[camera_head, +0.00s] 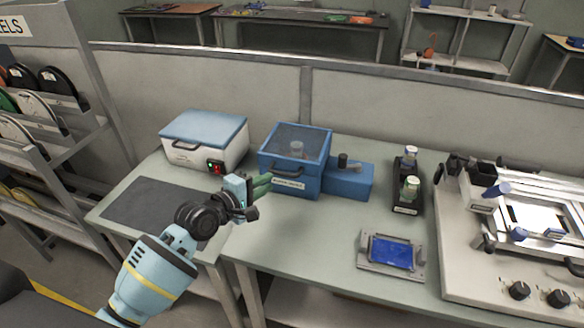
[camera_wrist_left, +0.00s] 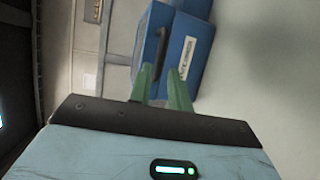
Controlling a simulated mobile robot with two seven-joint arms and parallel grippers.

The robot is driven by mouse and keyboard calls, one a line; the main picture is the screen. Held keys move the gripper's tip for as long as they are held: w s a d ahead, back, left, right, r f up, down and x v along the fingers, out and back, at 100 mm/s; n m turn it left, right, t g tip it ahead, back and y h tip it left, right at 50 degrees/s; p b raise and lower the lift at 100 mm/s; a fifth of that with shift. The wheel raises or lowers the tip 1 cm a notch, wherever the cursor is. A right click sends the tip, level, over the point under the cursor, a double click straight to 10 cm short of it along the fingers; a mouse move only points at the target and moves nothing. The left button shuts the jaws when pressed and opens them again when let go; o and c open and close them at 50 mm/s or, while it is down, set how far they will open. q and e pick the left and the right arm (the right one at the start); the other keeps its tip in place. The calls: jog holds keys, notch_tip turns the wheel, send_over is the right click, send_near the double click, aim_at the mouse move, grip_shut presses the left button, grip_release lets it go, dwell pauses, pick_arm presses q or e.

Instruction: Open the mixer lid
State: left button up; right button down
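The mixer (camera_head: 312,178) is a blue box on the bench with a see-through, blue-framed lid (camera_head: 297,139), which is shut. A dark handle (camera_head: 282,173) and a white label are on its front, and a lower blue section with a dark knob is at its right. My left gripper (camera_head: 264,182) is at the mixer's front left, near the handle. In the left wrist view its green fingers (camera_wrist_left: 160,74) are apart with nothing between them, and the dark handle (camera_wrist_left: 161,52) lies just beyond the tips. I cannot tell whether they touch. My right gripper is not in view.
A white box with a light blue lid (camera_head: 206,129) stands left of the mixer. A black stand with bottles (camera_head: 407,187) is to the right, a blue-screened device (camera_head: 391,252) in front, and a large printing machine (camera_head: 470,255) far right. A dark mat (camera_head: 150,208) lies at left.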

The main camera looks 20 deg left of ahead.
aim_at(281, 175)
pick_arm(q)
jog(key=b+x, duration=0.1)
jog(key=x, duration=0.6)
jog(key=shift+f, duration=0.1)
jog(key=shift+w+d, duration=0.1)
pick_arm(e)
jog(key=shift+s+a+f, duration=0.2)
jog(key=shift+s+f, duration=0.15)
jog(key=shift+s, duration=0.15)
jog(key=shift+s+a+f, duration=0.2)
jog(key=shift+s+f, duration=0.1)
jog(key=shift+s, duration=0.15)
pick_arm(q)
grip_shut()
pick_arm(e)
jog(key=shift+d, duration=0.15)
